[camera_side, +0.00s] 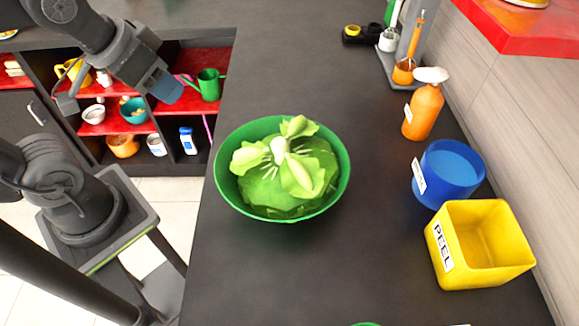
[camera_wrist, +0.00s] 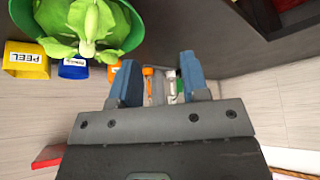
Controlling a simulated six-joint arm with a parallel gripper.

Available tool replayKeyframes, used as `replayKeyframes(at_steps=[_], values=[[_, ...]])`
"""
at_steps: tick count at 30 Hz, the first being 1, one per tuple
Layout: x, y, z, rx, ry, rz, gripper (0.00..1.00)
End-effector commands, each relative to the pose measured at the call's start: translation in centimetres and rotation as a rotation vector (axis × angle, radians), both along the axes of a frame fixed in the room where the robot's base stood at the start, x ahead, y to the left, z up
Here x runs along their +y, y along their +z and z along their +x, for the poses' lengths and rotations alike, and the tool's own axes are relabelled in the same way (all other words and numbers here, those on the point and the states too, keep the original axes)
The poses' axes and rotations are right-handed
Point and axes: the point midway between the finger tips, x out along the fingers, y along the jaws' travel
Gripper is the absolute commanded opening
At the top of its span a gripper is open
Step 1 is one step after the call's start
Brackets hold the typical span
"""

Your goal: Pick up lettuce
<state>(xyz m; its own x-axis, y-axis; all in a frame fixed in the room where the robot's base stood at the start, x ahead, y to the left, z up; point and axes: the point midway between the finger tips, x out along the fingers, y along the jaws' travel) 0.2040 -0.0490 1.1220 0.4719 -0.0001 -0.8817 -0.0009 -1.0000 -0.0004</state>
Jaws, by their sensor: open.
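The lettuce (camera_side: 288,170) is a pale green, leafy head sitting in a green bowl (camera_side: 342,183) on the dark counter. In the wrist view, the lettuce (camera_wrist: 92,22) shows at the upper left, partly cut by the top edge, with the bowl (camera_wrist: 136,28) around it. My gripper (camera_side: 168,88) is at the upper left of the side view, above the left side of the counter and well apart from the lettuce. In the wrist view, its blue fingers (camera_wrist: 160,82) are spread with nothing held between them.
A yellow PEEL box (camera_side: 483,245), a blue container (camera_side: 448,172) and an orange bottle (camera_side: 423,110) stand along the counter's right side. A utensil stand (camera_side: 402,60) is at the back. Shelves with red boards (camera_side: 112,122) hold small items at the left. The counter around the bowl is clear.

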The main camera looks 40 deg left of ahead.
Motion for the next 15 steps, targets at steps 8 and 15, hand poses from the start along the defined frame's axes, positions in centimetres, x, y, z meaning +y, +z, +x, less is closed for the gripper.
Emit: replayKeyframes(at_steps=[8, 15], values=[[-3.4, 2.5, 2.6, 0.088, -0.448, 0.161, 0.42], [-10.6, 4.9, 6.0, 0.189, -1.206, 0.405, 0.42]])
